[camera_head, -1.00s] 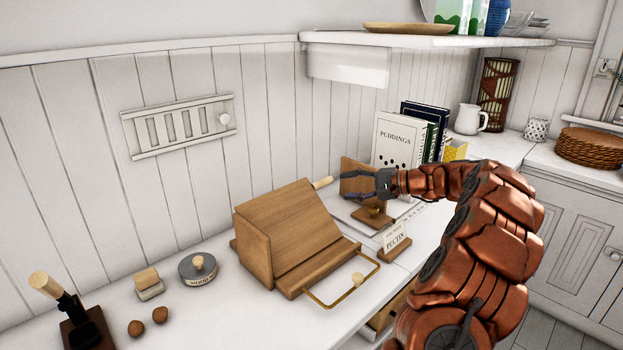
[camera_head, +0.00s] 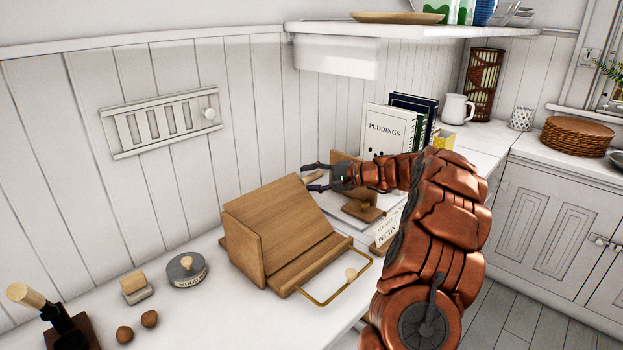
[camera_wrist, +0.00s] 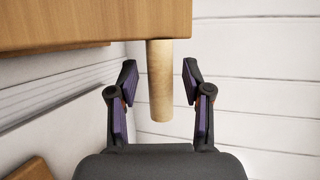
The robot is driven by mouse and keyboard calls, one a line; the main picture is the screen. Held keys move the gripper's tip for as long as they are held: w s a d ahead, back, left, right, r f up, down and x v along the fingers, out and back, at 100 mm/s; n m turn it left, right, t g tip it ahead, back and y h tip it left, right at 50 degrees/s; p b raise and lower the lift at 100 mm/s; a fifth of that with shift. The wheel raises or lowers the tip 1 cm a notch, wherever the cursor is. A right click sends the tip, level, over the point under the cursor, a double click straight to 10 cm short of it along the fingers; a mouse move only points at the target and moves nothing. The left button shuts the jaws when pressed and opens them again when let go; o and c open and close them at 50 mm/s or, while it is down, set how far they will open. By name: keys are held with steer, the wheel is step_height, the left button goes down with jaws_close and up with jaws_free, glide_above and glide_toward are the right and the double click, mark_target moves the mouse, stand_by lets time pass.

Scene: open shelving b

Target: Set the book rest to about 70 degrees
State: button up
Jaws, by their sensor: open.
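The wooden book rest (camera_head: 285,230) stands on the white counter with its panel leaning back at a slant. A brass wire loop (camera_head: 345,290) with a pale knob (camera_head: 351,273) sticks out at its front. A pale round peg (camera_wrist: 160,85) sticks out from the edge of the wooden panel (camera_wrist: 70,22) in the wrist view. My gripper (camera_head: 311,178) is open at the panel's upper right. In the wrist view its two fingers (camera_wrist: 161,85) stand either side of the peg, with gaps showing on both sides. The peg is mostly hidden in the head view.
A small wooden stand (camera_head: 363,210) and a pectin card (camera_head: 386,230) are close behind my arm. Books (camera_head: 388,130) stand farther back. A round grey tin (camera_head: 187,271), a small block (camera_head: 135,284) and two brown nuts (camera_head: 125,333) lie at left. A shelf (camera_head: 400,30) hangs above.

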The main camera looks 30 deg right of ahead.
jaws_close()
stand_by(0.4)
